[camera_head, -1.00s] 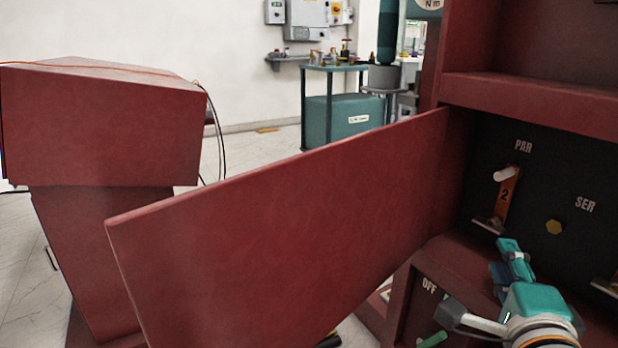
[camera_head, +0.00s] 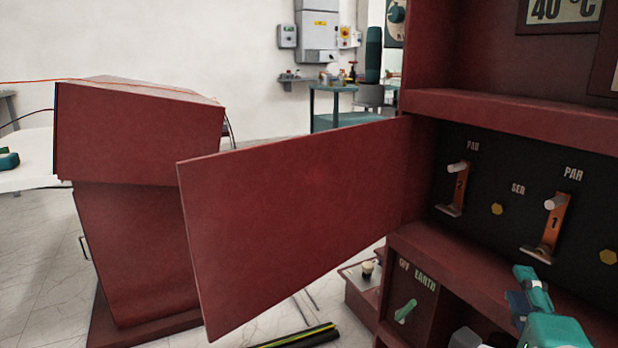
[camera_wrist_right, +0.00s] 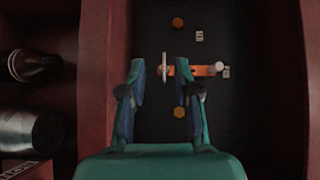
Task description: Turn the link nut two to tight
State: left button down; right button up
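Link two (camera_head: 460,187) is an orange bar on the black panel, upright in the head view, with a pale round nut (camera_head: 458,168) at its upper end. Link one (camera_head: 550,225) stands to its right, with a similar pale nut (camera_head: 556,203). My right gripper (camera_head: 524,288) is below and in front of link one, apart from both links. In the wrist view it (camera_wrist_right: 162,86) is open and empty. An orange link (camera_wrist_right: 188,70) with a pale nut (camera_wrist_right: 218,67) lies beyond its fingertips; hexes on both sides suggest link one. My left gripper is out of view.
A large red door (camera_head: 300,215) stands open left of the panel. A red shelf edge (camera_head: 510,112) runs above the links. Below, a green handle (camera_head: 405,312) sits by the OFF/EARTH labels. Yellow hex heads (camera_head: 497,209) flank link one.

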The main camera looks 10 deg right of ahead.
jog(key=w+a+f+n+g+y+p, duration=0.1)
jog(key=w+a+f+n+y+p, duration=0.1)
jog(key=w+a+f+n+y, duration=0.5)
jog(key=w+a+f+n+g+y+p, duration=0.1)
jog(key=w+a+f+n+g, duration=0.15)
jog(key=f, duration=0.65)
jog(key=w+a+f+n+g+p, duration=0.1)
jog(key=w+a+f+n+g, duration=0.2)
jog(key=f, duration=0.7)
jog(key=s+a+f+n+g+y+p, duration=0.15)
jog(key=s+a+f+n+g, duration=0.3)
jog(key=s+f, duration=0.55)
jog(key=s+a+f+n+g+y+p, duration=0.1)
jog(key=s+a+f+n+g+y, duration=0.4)
jog(key=s+f, duration=0.6)
notch_tip(320, 180, up, 36)
jog(key=w+a+t+h+p, duration=0.1)
jog(key=p, duration=3.6)
jog(key=shift+w+h+p, duration=0.2)
jog(key=shift+h+p, duration=0.15)
jog(key=shift+a+f, duration=0.1)
